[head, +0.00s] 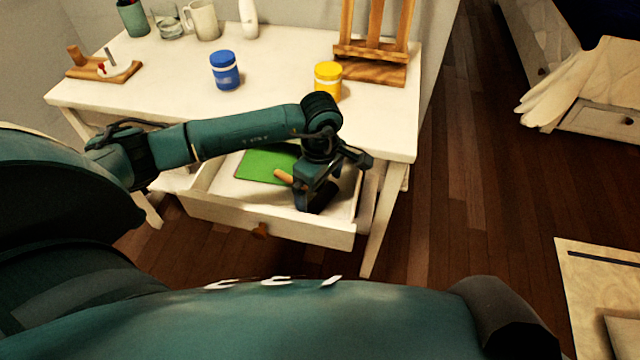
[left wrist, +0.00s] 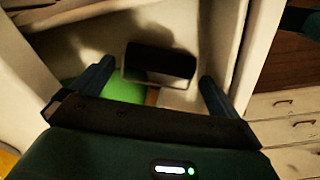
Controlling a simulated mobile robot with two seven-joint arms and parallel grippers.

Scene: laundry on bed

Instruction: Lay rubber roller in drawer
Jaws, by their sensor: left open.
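The rubber roller is in the open white drawer (head: 200,208) under the desk. Its wooden handle (head: 284,176) shows beside my left gripper (head: 312,198) in the head view; the gripper covers much of the rest. In the left wrist view the black roller (left wrist: 160,62) lies on the drawer floor, just past and between the spread fingers of my left gripper (left wrist: 155,88), with a clear gap on each side. A bit of its handle (left wrist: 151,96) shows below it. My left gripper is open and points down into the drawer. My right gripper is out of view.
A green flat item (head: 262,165) lies in the drawer, left of the roller. On the white desk (head: 160,72) above stand a blue jar (head: 225,72), a yellow jar (head: 328,80), a wooden easel (head: 372,70) and a mug (head: 203,20).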

